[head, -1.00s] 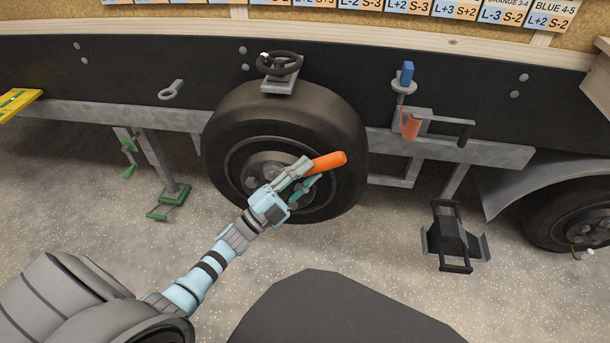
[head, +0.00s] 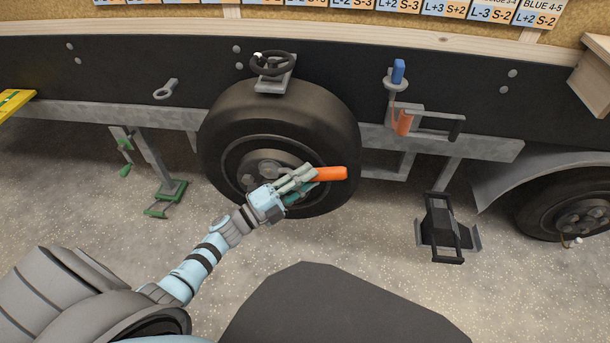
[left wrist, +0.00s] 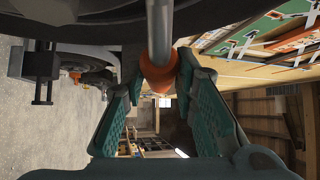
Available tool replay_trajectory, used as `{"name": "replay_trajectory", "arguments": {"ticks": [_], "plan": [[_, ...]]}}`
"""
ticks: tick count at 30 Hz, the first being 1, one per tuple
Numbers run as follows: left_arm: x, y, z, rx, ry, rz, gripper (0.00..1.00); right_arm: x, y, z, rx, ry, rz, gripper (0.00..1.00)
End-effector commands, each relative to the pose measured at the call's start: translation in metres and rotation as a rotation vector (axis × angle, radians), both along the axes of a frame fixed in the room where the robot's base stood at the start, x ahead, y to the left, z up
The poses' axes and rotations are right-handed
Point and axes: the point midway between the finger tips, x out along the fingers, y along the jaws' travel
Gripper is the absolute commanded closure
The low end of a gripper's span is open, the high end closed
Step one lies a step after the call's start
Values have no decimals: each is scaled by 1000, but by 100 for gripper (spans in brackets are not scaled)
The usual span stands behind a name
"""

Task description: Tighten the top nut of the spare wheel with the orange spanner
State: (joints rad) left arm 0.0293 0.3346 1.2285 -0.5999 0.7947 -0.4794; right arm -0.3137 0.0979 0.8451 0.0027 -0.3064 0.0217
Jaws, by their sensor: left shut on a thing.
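The spare wheel (head: 222,150) stands upright under the trailer's black side, its hub with several nuts facing me. My left gripper (head: 302,180) is in front of the lower right part of the hub and is shut on the orange spanner (head: 331,174). The spanner's orange handle sticks out to the right, nearly level. In the left wrist view, the spanner's grey shaft (left wrist: 160,30) runs up out of the picture from between my left gripper's fingers (left wrist: 160,82). The spanner's head and the top nut are hidden in the head view, so I cannot tell whether they meet.
A black handwheel (head: 273,64) sits above the tyre. A blue-topped part (head: 398,72) and an orange-handled lever (head: 404,122) are on the frame at right. A black wheel chock (head: 440,228) hangs lower right. A green-footed support leg (head: 168,190) stands left. The floor in front is clear.

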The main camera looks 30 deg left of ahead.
Motion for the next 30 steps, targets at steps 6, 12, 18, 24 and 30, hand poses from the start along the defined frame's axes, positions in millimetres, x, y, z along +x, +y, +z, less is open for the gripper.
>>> {"name": "replay_trajectory", "arguments": {"ticks": [6, 12, 18, 24, 30], "plan": [[0, 1, 1, -21, -6, 1, 100, 0, 0, -3, 0, 0, 0, 54], [-2, 2, 6, -62, -19, 1, 100, 0, 0, -5, 0, 0, 0, 54], [-22, -5, 8, -62, -16, 1, 100, 0, 0, 7, 0, -1, 0, 54], [-34, -10, 7, -61, -19, 0, 100, 0, 0, 12, 0, 0, -1, 54], [-62, -19, 9, -63, -17, 0, 100, 0, 0, 26, 0, 1, -1, 54]]}}
